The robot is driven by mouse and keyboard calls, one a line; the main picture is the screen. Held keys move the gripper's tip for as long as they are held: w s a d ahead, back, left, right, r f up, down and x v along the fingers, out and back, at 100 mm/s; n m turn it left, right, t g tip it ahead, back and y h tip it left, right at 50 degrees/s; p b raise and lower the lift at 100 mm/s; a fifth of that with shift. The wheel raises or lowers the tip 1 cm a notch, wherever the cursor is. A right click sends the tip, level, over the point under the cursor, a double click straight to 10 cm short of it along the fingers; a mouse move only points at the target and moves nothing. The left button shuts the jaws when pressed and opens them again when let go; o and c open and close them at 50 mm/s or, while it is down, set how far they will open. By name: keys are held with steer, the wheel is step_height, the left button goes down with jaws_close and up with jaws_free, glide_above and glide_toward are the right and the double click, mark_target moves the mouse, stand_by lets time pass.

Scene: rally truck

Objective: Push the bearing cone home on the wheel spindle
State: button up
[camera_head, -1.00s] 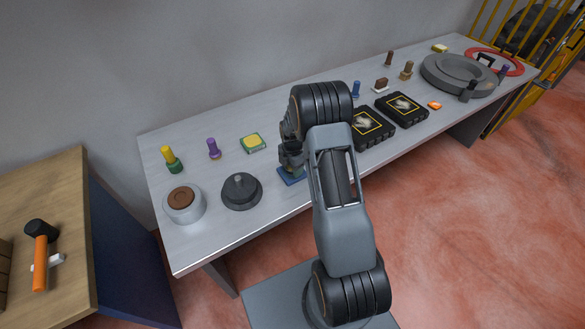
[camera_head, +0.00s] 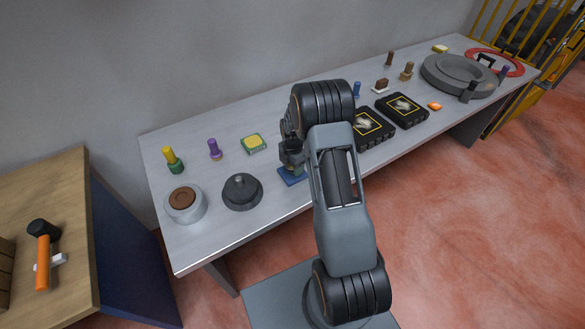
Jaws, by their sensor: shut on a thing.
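My gripper (camera_head: 291,166) is just above a small blue pad (camera_head: 291,179) on the workbench, pointing down. It is shut on a small part, mostly hidden between the jaws and too small to identify; it may be the bearing cone. A dark grey round hub with a short upright stub on top, which looks like the wheel spindle (camera_head: 242,191), stands on the bench to the left of my gripper. No ring can be made out around its stub. My gripper is apart from it.
A grey pot with brown contents (camera_head: 185,204) stands left of the hub. Behind are a yellow-green tool (camera_head: 172,159), a purple tool (camera_head: 214,149) and a yellow-green block (camera_head: 253,143). Two black cases (camera_head: 401,110) lie to the right. A mallet (camera_head: 43,250) lies on the wooden table.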

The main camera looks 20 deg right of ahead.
steer(key=shift+r+p, duration=0.95)
steer(key=shift+r, duration=0.9)
steer(key=shift+r, duration=0.15)
steer(key=shift+r+p, duration=1.05)
steer(key=shift+r, duration=0.8)
